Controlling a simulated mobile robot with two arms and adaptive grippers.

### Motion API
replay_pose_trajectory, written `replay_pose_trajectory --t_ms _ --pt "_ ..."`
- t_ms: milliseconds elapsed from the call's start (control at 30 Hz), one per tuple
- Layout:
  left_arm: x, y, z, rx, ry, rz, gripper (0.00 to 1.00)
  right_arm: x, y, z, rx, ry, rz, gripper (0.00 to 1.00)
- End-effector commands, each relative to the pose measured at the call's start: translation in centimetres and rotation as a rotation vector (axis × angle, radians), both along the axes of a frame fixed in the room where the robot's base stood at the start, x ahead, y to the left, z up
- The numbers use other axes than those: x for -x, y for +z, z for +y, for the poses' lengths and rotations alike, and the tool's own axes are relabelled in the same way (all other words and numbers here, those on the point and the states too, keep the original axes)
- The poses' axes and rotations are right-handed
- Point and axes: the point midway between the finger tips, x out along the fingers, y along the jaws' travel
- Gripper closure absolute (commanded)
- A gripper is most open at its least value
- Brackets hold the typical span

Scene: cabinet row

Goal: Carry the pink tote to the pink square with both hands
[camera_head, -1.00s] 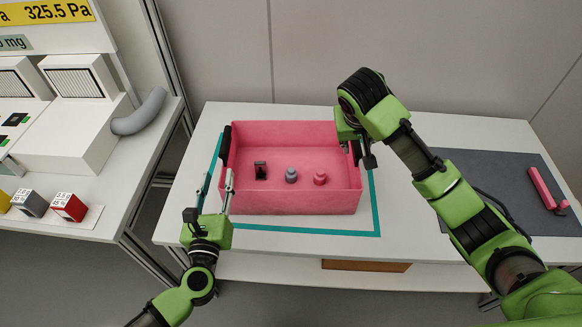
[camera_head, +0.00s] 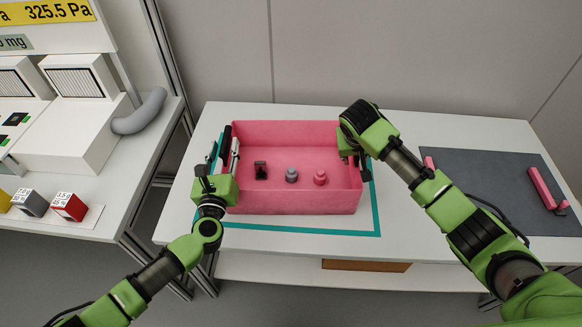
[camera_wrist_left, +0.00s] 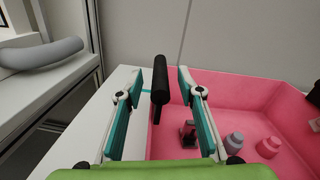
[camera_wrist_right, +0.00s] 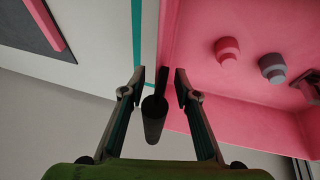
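The pink tote (camera_head: 290,202) stands on the white table inside a teal square outline (camera_head: 300,230). It holds a small black item (camera_head: 261,171), a grey knobbed piece (camera_head: 291,175) and a pink knobbed piece (camera_head: 320,177). My left gripper (camera_head: 224,152) is open, its fingers on either side of the tote's black left handle (camera_wrist_left: 160,80). My right gripper (camera_head: 362,158) is at the tote's right side. The right wrist view shows its fingers open, one on each side of the black right handle (camera_wrist_right: 154,120).
A dark grey mat (camera_head: 490,175) lies on the table's right part, with a pink bar (camera_head: 543,188) on it; my right arm crosses its left side. At left, a bench carries a white device (camera_head: 85,125) and small labelled cubes (camera_head: 69,206).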

Motion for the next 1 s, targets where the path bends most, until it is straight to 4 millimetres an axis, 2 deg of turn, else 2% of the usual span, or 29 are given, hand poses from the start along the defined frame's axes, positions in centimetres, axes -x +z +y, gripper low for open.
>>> replay_pose_trajectory --t_ms 33,67,133,167,200,667,1000 --pt "0.0 0.0 0.0 0.0 0.0 0.0 0.66 0.0 0.0 0.0 0.0 0.0 0.0 0.71" --pt "0.0 0.0 0.0 0.0 0.0 0.0 0.71 0.0 0.0 0.0 0.0 0.0 0.0 0.76" --pt "0.0 0.0 0.0 0.0 0.0 0.0 0.89 0.0 0.0 0.0 0.0 0.0 0.0 0.94" --pt "0.0 0.0 0.0 0.0 0.0 0.0 0.97 0.0 0.0 0.0 0.0 0.0 0.0 1.0" --pt "0.0 0.0 0.0 0.0 0.0 0.0 1.0 0.0 0.0 0.0 0.0 0.0 0.0 1.0" --pt "0.0 0.5 0.0 -0.001 0.001 -0.004 1.0 -0.1 0.5 0.0 0.001 -0.001 -0.003 1.0" --pt "0.0 3.0 0.0 -0.001 0.0 -0.005 1.0 -0.1 2.9 0.0 0.002 -0.001 -0.003 1.0"
